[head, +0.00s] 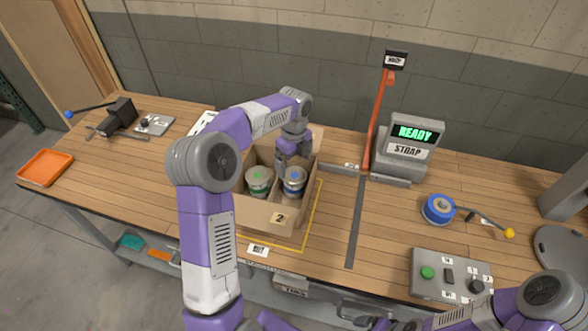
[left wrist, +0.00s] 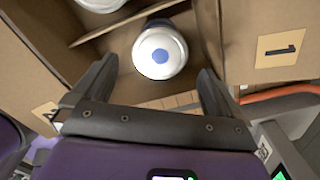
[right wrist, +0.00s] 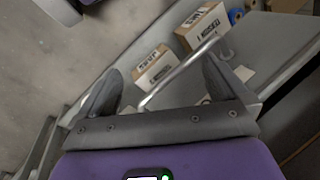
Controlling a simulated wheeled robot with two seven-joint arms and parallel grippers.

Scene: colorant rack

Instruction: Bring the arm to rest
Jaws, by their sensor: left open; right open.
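My left arm reaches over an open cardboard box (head: 257,211) on the bench. My left gripper (head: 291,165) is open, pointing down into the box above the can with a blue dot on its lid (head: 294,183). In the left wrist view that can (left wrist: 160,50) shows between and beyond the spread fingers (left wrist: 157,72), with nothing gripped. A can with a green dot (head: 258,180) stands beside it in the box. My right gripper (right wrist: 163,88) is open and empty in the right wrist view; my right arm shows at the head view's lower right.
A divider (left wrist: 115,22) splits the box. Right of it stand an orange post (head: 378,120) and a grey display reading READY, STRAP (head: 408,140). A blue roll (head: 438,208) and button panel (head: 450,274) lie farther right. Small cartons (right wrist: 155,68) lie below my right gripper.

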